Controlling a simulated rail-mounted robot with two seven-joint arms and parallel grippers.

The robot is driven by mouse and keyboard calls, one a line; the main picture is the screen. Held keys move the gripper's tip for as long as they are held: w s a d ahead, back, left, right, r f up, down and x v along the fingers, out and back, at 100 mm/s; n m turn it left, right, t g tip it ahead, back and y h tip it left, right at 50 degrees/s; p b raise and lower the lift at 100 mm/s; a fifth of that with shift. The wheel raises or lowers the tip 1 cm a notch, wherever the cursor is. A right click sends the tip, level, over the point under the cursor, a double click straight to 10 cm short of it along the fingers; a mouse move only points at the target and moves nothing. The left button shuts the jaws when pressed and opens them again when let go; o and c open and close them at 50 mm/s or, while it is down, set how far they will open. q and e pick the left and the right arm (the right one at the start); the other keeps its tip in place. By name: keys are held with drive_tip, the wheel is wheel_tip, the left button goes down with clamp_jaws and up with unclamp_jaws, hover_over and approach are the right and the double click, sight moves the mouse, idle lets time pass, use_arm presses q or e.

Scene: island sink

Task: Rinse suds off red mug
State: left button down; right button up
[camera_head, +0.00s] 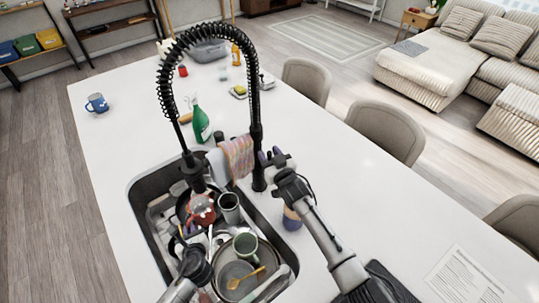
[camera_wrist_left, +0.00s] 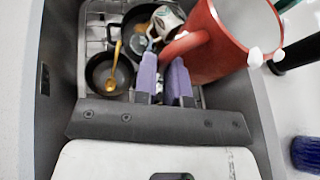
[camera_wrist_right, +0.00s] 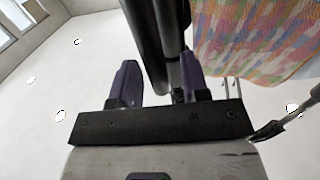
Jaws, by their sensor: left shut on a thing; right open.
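The red mug (camera_head: 202,207) is held over the left part of the sink (camera_head: 137,200), under the black faucet's spray head (camera_head: 192,172). In the left wrist view the mug (camera_wrist_left: 222,48) is tilted, with white suds blobs (camera_wrist_left: 255,57) on its rim. My left gripper (camera_wrist_left: 164,70) is shut on the mug's handle. My right gripper (camera_head: 270,158) is open beside the faucet's upright post (camera_head: 257,135). In the right wrist view dark faucet parts (camera_wrist_right: 158,45) show beyond and between its open fingers (camera_wrist_right: 158,88). I cannot tell whether water is flowing.
A striped towel (camera_head: 238,157) hangs by the faucet. A green spray bottle (camera_head: 200,122) stands behind the sink.

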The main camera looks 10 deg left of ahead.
drive_tip(key=shift+c, duration=0.3)
clamp_jaws()
drive_tip(key=shift+s+a+n, duration=0.55)
drive_tip(key=shift+s+n, duration=0.1)
drive_tip(key=shift+n, duration=0.25)
drive_tip(key=shift+o, duration=0.3)
unclamp_jaws()
drive_tip(key=shift+s+d+f, duration=0.1)
drive_tip(key=v, duration=0.7)
